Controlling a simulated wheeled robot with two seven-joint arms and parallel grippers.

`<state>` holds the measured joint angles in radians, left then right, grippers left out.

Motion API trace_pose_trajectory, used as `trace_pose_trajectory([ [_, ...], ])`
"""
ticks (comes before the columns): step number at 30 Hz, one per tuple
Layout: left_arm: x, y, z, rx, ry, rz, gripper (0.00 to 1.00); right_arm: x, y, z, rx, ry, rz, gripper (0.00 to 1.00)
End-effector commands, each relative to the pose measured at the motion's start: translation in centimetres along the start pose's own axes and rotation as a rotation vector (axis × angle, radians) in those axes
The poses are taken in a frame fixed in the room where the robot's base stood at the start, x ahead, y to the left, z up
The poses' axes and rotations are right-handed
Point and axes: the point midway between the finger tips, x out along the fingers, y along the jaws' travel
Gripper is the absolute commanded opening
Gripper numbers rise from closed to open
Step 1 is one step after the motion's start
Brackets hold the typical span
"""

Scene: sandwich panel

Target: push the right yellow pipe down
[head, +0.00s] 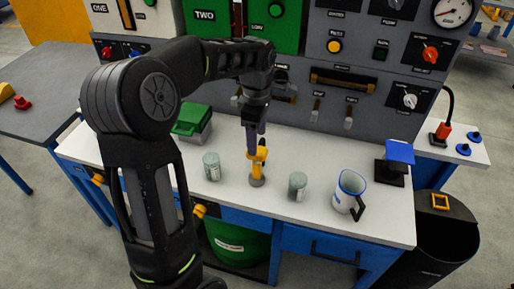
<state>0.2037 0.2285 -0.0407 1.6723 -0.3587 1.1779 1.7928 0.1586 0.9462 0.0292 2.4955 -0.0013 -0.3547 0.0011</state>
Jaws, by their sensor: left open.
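My left arm comes in from the lower left, and its gripper (254,132) points down over the white bench top. The gripper is open. Just below its fingers stands an upright yellow piece (258,160) on a round grey foot; whether they touch I cannot tell. Two other yellow pieces stick out at the bench's front edge, one at the left (97,180) and one further right (199,211), beside my arm. Which of these is the right yellow pipe I cannot tell. My arm hides part of the front edge. My right gripper is not in view.
Grey-green cans stand left (212,167) and right (297,186) of the upright yellow piece. A white mug (349,190), a blue-topped block (399,153) and a green box (192,121) stand on the bench. The grey control panel (340,107) rises behind. A black bin (445,235) stands right.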

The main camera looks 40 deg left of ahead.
Motion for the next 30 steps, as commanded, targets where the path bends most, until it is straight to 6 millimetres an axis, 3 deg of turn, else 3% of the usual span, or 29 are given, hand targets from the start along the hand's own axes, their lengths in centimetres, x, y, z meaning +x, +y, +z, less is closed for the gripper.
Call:
trace_pose_trajectory([
  [9,4.5,0.0,0.0,0.001,0.001,-0.001,0.65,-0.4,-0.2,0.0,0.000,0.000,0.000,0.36],
  [20,5.1,0.0,0.0,0.001,0.001,0.001,0.65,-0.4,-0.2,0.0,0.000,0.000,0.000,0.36],
  [30,5.1,0.0,0.0,0.001,0.001,0.001,0.38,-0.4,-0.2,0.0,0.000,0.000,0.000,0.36],
])
